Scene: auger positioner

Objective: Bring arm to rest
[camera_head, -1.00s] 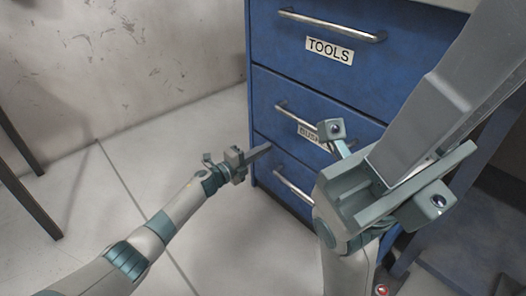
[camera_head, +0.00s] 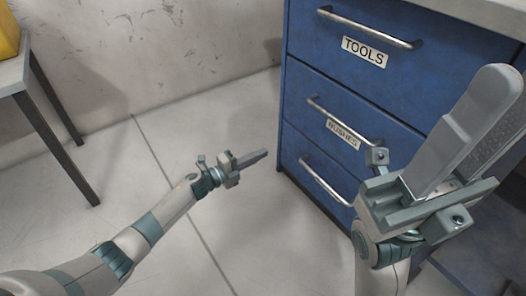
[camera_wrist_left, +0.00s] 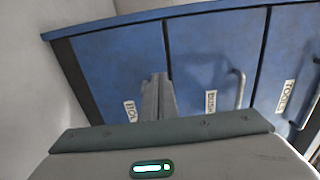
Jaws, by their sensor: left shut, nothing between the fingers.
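My left arm comes in from the left in the head view. Its gripper (camera_head: 262,155) is shut and empty, held over the floor just left of the blue drawer cabinet (camera_head: 345,85). A small gap shows between the fingertips and the cabinet in that view. In the left wrist view the closed fingers (camera_wrist_left: 157,92) point toward the cabinet front (camera_wrist_left: 200,60). My right gripper (camera_head: 490,110) stands large at the right, fingers pointing up, in front of the cabinet. Its fingers look apart, with a textured inner pad showing and nothing seen between them.
The cabinet's drawers look shut, with bar handles such as the top one (camera_head: 365,28) sticking out. A table (camera_head: 14,72) with dark legs and a yellow object (camera_head: 8,35) stands at upper left. The floor (camera_head: 270,235) between is clear.

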